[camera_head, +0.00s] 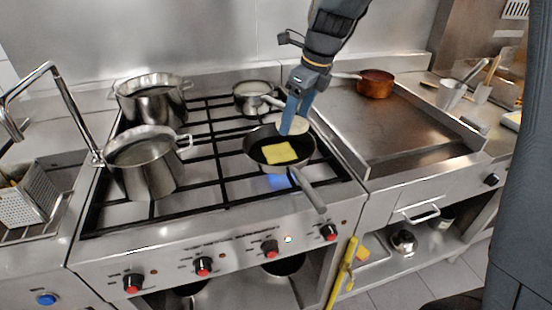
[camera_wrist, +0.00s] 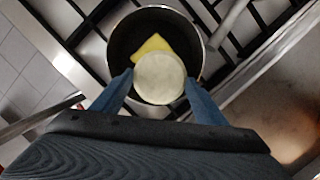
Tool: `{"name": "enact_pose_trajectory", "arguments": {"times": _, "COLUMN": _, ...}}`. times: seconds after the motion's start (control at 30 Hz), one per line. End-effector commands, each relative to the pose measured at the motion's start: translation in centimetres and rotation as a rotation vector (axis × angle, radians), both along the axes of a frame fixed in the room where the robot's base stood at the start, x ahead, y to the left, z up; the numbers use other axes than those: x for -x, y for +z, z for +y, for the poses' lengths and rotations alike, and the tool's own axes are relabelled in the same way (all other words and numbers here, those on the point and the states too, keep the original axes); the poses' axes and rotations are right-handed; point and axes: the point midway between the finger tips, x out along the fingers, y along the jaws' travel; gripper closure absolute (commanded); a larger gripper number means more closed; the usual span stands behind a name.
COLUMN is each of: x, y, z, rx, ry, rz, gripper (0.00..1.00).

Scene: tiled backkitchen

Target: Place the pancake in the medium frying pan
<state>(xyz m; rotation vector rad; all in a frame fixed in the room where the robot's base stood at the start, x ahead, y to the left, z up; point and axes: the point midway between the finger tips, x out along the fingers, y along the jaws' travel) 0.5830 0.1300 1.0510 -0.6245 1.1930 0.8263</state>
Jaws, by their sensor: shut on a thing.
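The pancake (camera_wrist: 158,78) is a pale round disc held between the blue fingers of my gripper (camera_wrist: 158,82). In the head view my gripper (camera_head: 291,121) is over the back rim of a dark frying pan (camera_head: 268,164), and the pancake (camera_head: 299,126) shows partly behind the fingers. The pan stands on a front right burner, with its handle toward the front. A yellow square slab (camera_head: 279,153) lies in the pan. In the wrist view the pancake overlaps the pan's inside (camera_wrist: 125,45) and hides part of the slab (camera_wrist: 153,46). Its height above the pan is hard to tell.
Two tall pots (camera_head: 145,166) (camera_head: 152,97) stand on the left of the stove. A small steel pan (camera_head: 256,96) is behind the frying pan. A flat griddle (camera_head: 400,130) lies to the right, with a copper pan (camera_head: 375,83) at its back. A blue flame shows below the frying pan.

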Motion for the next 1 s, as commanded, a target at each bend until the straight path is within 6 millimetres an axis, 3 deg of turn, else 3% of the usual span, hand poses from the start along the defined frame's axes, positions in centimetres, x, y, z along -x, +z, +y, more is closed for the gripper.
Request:
{"name": "enact_pose_trajectory", "arguments": {"times": 0.03, "x": -0.5, "y": 0.2, "z": 1.5, "rx": 0.000, "ry": 0.005, "rz": -0.002, "gripper": 0.56}}
{"name": "enact_pose_trajectory", "arguments": {"times": 0.1, "x": -0.8, "y": 0.5, "z": 2.7, "rx": 0.001, "ry": 0.000, "rz": -0.002, "gripper": 0.56}}
{"name": "enact_pose_trajectory", "arguments": {"times": 0.2, "x": -0.9, "y": 0.1, "z": 3.6, "rx": 0.002, "ry": -0.004, "rz": 0.001, "gripper": 0.56}}
{"name": "enact_pose_trajectory", "arguments": {"times": 0.5, "x": -0.9, "y": -4.6, "z": 3.6, "rx": 0.002, "ry": -0.006, "rz": 0.001, "gripper": 0.56}}
{"name": "enact_pose_trajectory", "arguments": {"times": 1.0, "x": -0.9, "y": -9.1, "z": 3.5, "rx": 0.002, "ry": -0.006, "rz": -0.001, "gripper": 0.56}}
